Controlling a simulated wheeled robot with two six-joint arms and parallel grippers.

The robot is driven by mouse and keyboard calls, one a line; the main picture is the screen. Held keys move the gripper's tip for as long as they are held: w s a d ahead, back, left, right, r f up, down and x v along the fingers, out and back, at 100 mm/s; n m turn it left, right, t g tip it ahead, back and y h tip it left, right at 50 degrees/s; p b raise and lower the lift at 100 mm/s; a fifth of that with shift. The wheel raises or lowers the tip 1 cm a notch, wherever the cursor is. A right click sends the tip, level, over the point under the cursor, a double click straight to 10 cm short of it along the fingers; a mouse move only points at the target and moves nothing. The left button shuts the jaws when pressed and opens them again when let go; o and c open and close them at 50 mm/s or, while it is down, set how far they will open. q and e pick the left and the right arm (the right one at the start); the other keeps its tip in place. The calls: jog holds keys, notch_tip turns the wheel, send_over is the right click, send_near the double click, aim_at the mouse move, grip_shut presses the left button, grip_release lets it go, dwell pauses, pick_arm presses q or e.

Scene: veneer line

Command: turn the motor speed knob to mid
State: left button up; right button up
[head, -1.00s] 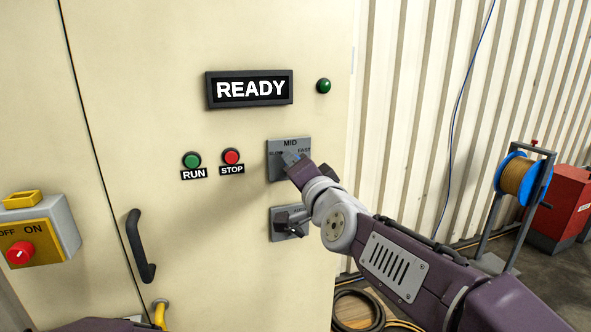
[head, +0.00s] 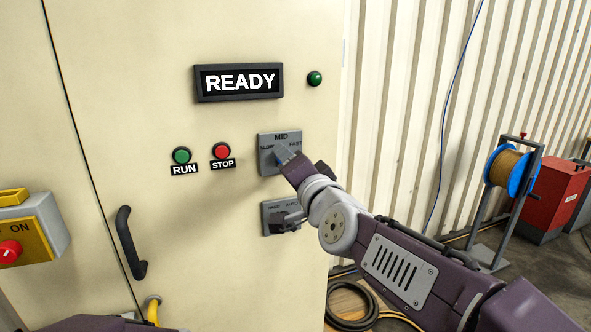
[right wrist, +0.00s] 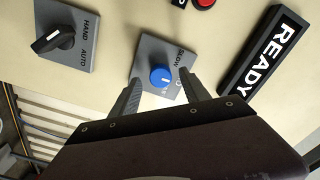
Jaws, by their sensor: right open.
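The motor speed knob is blue with a white mark and shows in the right wrist view (right wrist: 162,77). It sits on a grey plate (right wrist: 150,52) lettered SLOW; in the head view the plate (head: 266,163) also reads MID and FAST. I cannot tell exactly where the mark points. My right gripper (right wrist: 158,88) is open, its fingers on either side of the knob, with gaps visible. In the head view the right gripper (head: 283,155) covers the knob. Only a purple part of my left arm shows at the bottom left; its gripper is out of view.
A HAND/AUTO selector (right wrist: 53,38) on its own plate sits below the speed plate. RUN (head: 181,155) and STOP (head: 222,151) buttons are to the left. A READY display (head: 238,82) and a green lamp (head: 315,78) are above. A black door handle (head: 130,243) juts out lower left.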

jog(key=p+v, duration=0.6)
jog(key=v, duration=0.1)
jog(key=shift+s+r, duration=0.1)
jog(key=shift+s, duration=0.05)
